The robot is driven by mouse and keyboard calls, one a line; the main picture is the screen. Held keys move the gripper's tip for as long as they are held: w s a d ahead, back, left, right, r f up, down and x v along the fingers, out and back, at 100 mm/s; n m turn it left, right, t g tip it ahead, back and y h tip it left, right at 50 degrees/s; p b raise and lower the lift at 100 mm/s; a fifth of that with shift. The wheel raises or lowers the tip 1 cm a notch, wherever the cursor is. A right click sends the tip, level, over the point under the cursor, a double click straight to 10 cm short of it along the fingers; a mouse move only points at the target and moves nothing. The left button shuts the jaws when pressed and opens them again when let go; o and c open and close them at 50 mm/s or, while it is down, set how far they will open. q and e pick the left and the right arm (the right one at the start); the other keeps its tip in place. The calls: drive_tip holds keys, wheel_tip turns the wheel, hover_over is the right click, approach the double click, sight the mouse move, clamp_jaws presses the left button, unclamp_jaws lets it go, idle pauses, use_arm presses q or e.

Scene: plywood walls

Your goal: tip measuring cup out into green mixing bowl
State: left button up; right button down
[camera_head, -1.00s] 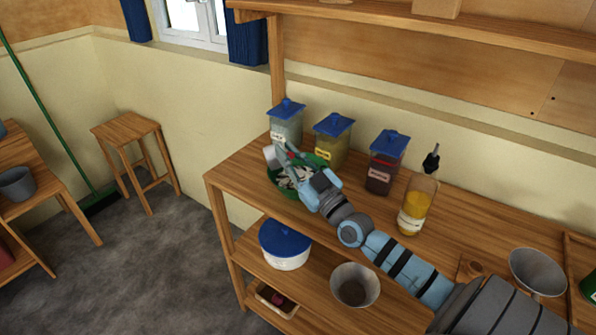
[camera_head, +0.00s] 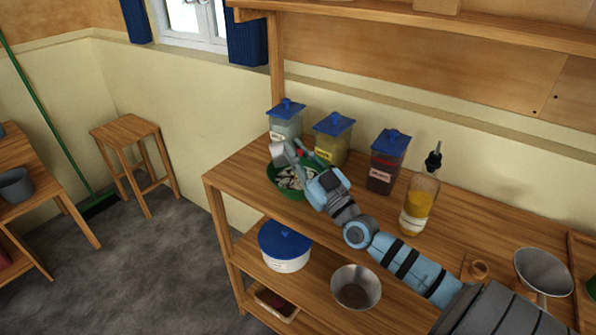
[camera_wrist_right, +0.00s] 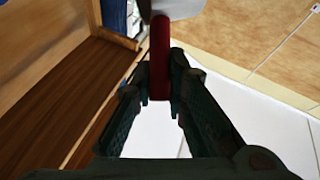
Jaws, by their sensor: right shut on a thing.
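The green mixing bowl (camera_head: 272,184) stands on the wooden worktop's left end, with pale and dark pieces in it, partly hidden by my right arm. My right gripper (camera_head: 297,150) is above the bowl, shut on the red handle of the measuring cup. The grey-white cup (camera_head: 279,154) is at the bowl's back left edge, above it, and looks tilted. In the right wrist view the fingers (camera_wrist_right: 160,85) close around the red handle (camera_wrist_right: 160,55), and the cup's pale body (camera_wrist_right: 175,8) shows at the top. The cup's inside is hidden. My left gripper is out of view.
Blue-lidded jars stand behind the bowl: a pale one (camera_head: 286,120), a yellow one (camera_head: 333,140) and a dark one (camera_head: 388,163). A bottle of yellow liquid (camera_head: 418,208) stands to the right, near a funnel (camera_head: 542,272). A blue-lidded pot (camera_head: 286,247) and metal bowl (camera_head: 355,288) sit below.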

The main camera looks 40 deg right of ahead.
drive_tip(key=shift+s+d+m+t+h, duration=0.2)
drive_tip(key=shift+d+m+h, duration=0.15)
drive_tip(key=shift+m, duration=0.3)
drive_tip(key=shift+s+d+m+t+h, duration=0.1)
drive_tip(key=shift+d+m+t+h, duration=0.1)
drive_tip(key=shift+m+h, duration=0.35)
drive_tip(key=shift+s+d+f+m+h+b, duration=0.1)
drive_tip(key=shift+d+m+h, duration=0.25)
drive_tip(key=shift+m, duration=0.35)
drive_tip(key=shift+s+d+m+h+b, duration=0.15)
drive_tip(key=shift+m+h, duration=0.3)
drive_tip(key=shift+m, duration=0.25)
drive_tip(key=shift+s+d+f+m+h+b, duration=0.1)
drive_tip(key=shift+d+m+h, duration=0.25)
drive_tip(key=shift+m, duration=0.35)
